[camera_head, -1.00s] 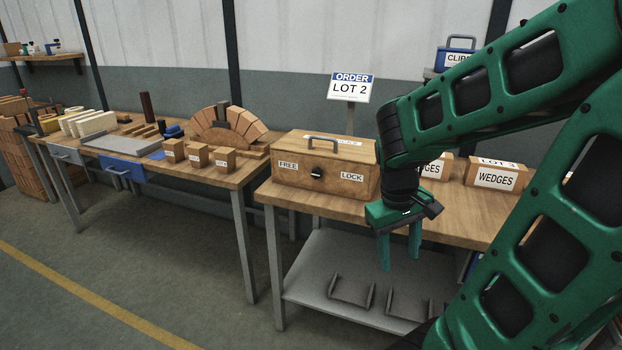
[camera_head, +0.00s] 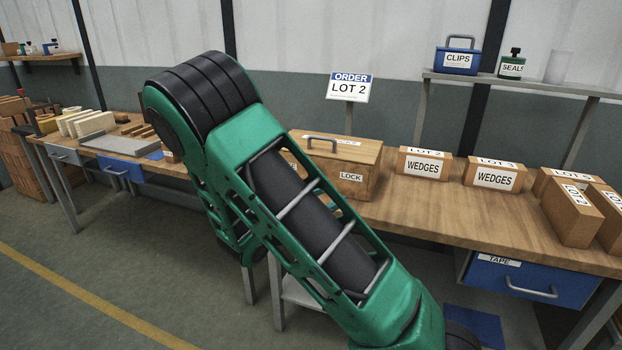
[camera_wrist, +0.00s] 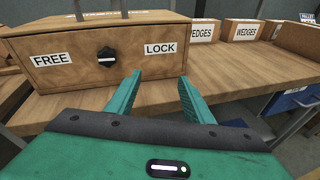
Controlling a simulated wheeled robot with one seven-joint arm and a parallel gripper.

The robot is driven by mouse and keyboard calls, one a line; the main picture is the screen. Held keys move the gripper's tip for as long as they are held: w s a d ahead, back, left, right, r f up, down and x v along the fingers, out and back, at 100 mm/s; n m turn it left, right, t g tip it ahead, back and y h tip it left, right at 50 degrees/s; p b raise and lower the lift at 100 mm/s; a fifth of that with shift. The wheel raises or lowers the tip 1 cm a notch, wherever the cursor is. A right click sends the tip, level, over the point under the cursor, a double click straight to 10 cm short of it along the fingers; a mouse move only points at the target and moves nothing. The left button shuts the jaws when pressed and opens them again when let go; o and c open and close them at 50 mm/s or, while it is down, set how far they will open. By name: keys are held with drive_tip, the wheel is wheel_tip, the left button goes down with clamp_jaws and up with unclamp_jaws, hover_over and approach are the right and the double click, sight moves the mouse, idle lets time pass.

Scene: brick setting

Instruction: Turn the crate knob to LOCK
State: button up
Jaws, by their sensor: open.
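The wooden crate (camera_head: 357,169) stands on the workbench, partly hidden by my arm in the head view. Its LOCK label (camera_head: 351,177) shows there, but the knob is hidden. In the wrist view the crate front (camera_wrist: 85,77) shows the FREE label (camera_wrist: 51,59) at left and the LOCK label (camera_wrist: 160,49) at right. The black knob (camera_wrist: 106,57) sits between them, its white mark lying about level, and I cannot tell which end points. My gripper (camera_wrist: 160,82) is open and empty, below and to the right of the knob, apart from it.
WEDGES boxes (camera_head: 423,163) stand on the bench right of the crate. The wooden benchtop (camera_head: 440,209) is clear in front of them. A shelf behind holds a blue CLIPS box (camera_head: 459,57). A blue TAPE drawer (camera_head: 530,282) is under the bench.

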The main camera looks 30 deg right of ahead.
drive_tip(key=w+a+r+n+t, duration=0.1)
drive_tip(key=w+a+n+t, duration=0.3)
drive_tip(key=w+a+n, duration=0.25)
drive_tip(key=x, duration=1)
drive_tip(key=shift+s+d, duration=0.1)
drive_tip(key=shift+s, duration=0.1)
drive_tip(key=c, duration=1.1)
